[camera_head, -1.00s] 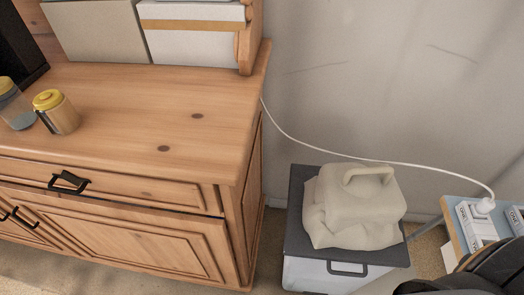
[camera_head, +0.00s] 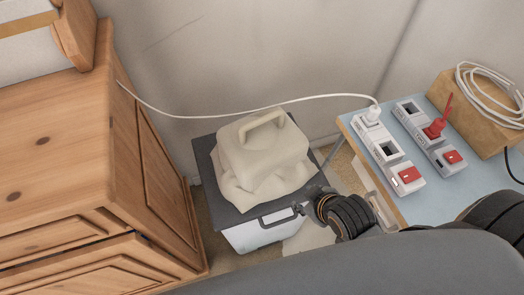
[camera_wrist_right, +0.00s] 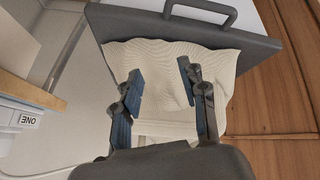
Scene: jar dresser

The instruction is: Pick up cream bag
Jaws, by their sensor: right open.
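The cream bag (camera_head: 262,155) sits on a dark grey lid, with its loop handle upright on top and its lower part creased. My right gripper (camera_head: 312,200) is by the bag's lower right side, at the lid's front right corner; its fingers are small and dark in the head view. In the right wrist view my right gripper (camera_wrist_right: 160,74) is open, with its fingers spread in front of the bag's cream cloth (camera_wrist_right: 155,60). Nothing is clearly held between the fingers. I cannot tell whether they touch the bag. My left gripper is not in view.
The bag rests on a white box with a dark lid (camera_head: 205,155) and front handle. A wooden dresser (camera_head: 90,130) stands close on the left. A blue-topped table (camera_head: 430,190) with power strips (camera_head: 390,155) is on the right. A white cable (camera_head: 220,113) runs behind the bag.

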